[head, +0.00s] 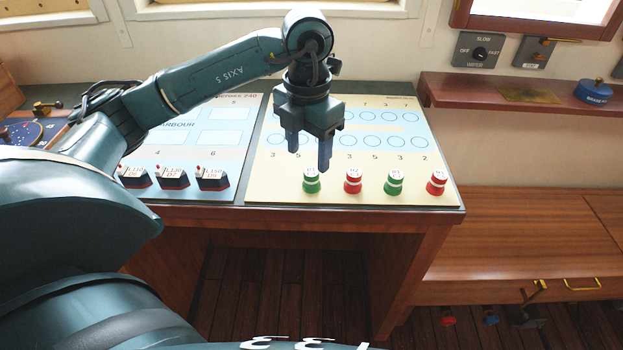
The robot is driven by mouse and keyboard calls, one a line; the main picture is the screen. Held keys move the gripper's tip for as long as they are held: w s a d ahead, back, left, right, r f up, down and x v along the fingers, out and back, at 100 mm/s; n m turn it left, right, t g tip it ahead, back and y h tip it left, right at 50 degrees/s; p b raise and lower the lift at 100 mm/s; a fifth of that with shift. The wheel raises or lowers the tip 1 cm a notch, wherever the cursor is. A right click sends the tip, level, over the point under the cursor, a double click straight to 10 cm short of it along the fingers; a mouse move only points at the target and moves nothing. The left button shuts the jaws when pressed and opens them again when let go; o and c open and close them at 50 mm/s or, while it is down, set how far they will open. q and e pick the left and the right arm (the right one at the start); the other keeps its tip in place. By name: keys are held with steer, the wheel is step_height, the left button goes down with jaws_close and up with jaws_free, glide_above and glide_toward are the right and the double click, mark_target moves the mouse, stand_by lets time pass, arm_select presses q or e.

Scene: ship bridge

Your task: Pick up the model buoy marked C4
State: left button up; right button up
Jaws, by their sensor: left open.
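A row of small model buoys stands along the front edge of the cream chart board (415,110). From left to right they are a green one (311,182), a red one (353,182), another green one (394,184) and another red one (437,185). Each has a pale band and a white marked top; the marks are too small to read surely, so I cannot tell which is C4. My left gripper (309,159) points down, open and empty, just above and behind the leftmost green buoy. My right gripper is out of view.
Several dark model ships (173,178) stand on the blue chart board (190,140) to the left. A wooden shelf (480,93) with a blue lidded pot (593,92) is at the upper right. A lower wooden cabinet (520,225) stands right of the desk.

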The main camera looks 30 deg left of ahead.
mark_target(311, 172)
arm_select(q)
steer(key=shift+d+f+p, duration=0.2)
steer(key=shift+f, duration=1.25)
steer(key=shift+d+f+p, duration=0.15)
steer(key=shift+f, duration=1.3)
steer(key=c, duration=1.1)
